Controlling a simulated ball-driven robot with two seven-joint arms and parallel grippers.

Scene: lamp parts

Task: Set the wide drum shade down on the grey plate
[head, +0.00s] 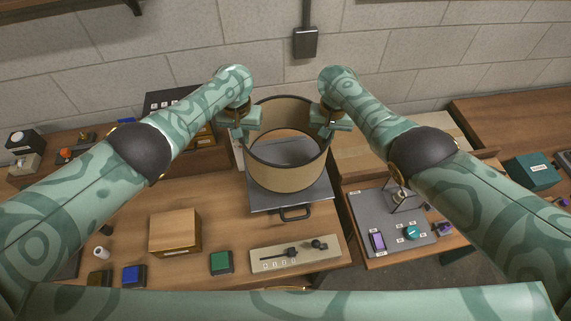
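The wide drum shade (287,178) is a tan, open cylinder with dark rims, standing upright between my two grippers. It is over the grey plate (262,203), which has a dark handle at its front. The shade hides most of the plate, and I cannot tell whether its lower rim touches it. My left gripper (244,130) is at the left side of the shade's upper rim and appears shut on it. My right gripper (326,127) is at the right side of the rim and appears shut on it too. The fingertips are small and partly hidden.
A wooden box (175,232), a blue block (134,275), a green block (221,263) and a slider panel (296,254) lie in front on the wooden table. A grey panel with a purple device (377,241) is at the right. A stone wall stands behind.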

